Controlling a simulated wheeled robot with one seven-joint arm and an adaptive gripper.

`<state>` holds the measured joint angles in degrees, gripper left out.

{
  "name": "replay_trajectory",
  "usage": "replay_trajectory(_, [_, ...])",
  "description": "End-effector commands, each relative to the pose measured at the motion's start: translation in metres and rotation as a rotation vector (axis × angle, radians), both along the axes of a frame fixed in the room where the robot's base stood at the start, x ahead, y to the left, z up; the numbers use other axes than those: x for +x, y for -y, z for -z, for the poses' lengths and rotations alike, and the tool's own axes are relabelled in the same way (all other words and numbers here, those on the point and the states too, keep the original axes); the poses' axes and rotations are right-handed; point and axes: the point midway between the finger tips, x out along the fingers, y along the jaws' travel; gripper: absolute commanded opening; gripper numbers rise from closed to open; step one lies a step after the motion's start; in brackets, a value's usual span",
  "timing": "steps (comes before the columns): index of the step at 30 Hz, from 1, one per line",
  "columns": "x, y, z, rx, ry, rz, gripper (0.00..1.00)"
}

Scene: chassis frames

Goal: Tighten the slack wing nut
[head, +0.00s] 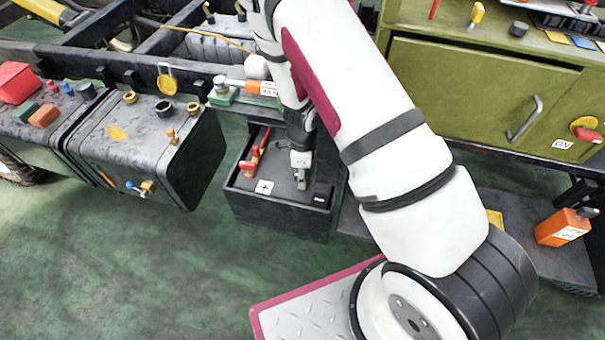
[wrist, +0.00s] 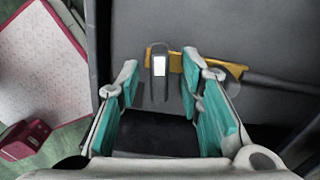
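My gripper (head: 301,168) points down into a dark open-topped box (head: 275,226) in the head view. In the wrist view my gripper (wrist: 159,76) is open, with its teal-padded fingers apart. A small upright grey piece with a white face (wrist: 159,66) shows in the gap between the fingertips; it may be the wing nut. I cannot tell whether either finger touches it. A yellow bar (wrist: 212,65) lies behind it, with a dark rod running right. In the head view the gripper and arm hide most of this spot.
A red-and-yellow piece (head: 253,160) lies in the box at left, near a white label with a cross (head: 264,187). A black tank (head: 145,150) stands left of the box. A green cabinet (head: 480,95) stands at right. The green floor at front left is clear.

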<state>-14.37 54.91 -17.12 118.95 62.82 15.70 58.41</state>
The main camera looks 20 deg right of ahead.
Motion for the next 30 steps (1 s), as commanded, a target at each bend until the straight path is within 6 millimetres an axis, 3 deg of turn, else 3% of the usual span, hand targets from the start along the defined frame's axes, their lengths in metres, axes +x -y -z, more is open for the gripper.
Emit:
replay_trajectory(8, [0.000,-0.001,-0.013,0.000,0.001,-0.002,0.33])
replay_trajectory(21, [0.001,-0.001,-0.097,0.000,0.004,-0.002,0.33])
replay_trajectory(30, [0.000,0.000,-0.119,0.000,0.000,0.000,0.33])
